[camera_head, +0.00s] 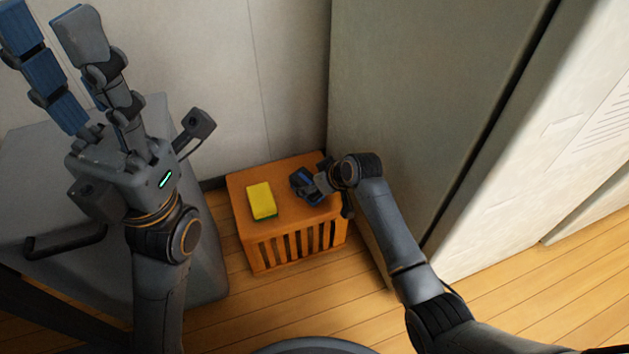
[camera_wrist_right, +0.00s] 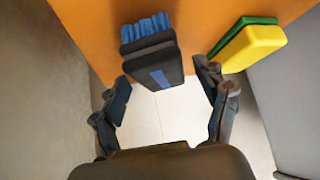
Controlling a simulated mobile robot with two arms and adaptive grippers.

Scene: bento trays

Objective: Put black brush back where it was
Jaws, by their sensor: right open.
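The black brush (camera_wrist_right: 152,62) has blue bristles and a blue stripe on its body. In the right wrist view it is at the edge of the orange crate's top (camera_wrist_right: 205,18); I cannot tell whether it rests there or overhangs. My right gripper (camera_wrist_right: 165,76) is open, with one finger to each side of the brush and no clear contact. In the head view my right gripper (camera_head: 305,182) is over the right part of the crate (camera_head: 240,190) and largely hides the brush. My left gripper (camera_head: 125,72) is open and empty, raised at the upper left.
A yellow and green sponge (camera_head: 261,201) lies on the crate's left part, beside the right gripper's finger in the wrist view (camera_wrist_right: 250,46). A tall grey cabinet (camera_head: 410,90) stands close on the right, a grey unit (camera_head: 205,255) on the left. Wooden floor is clear in front.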

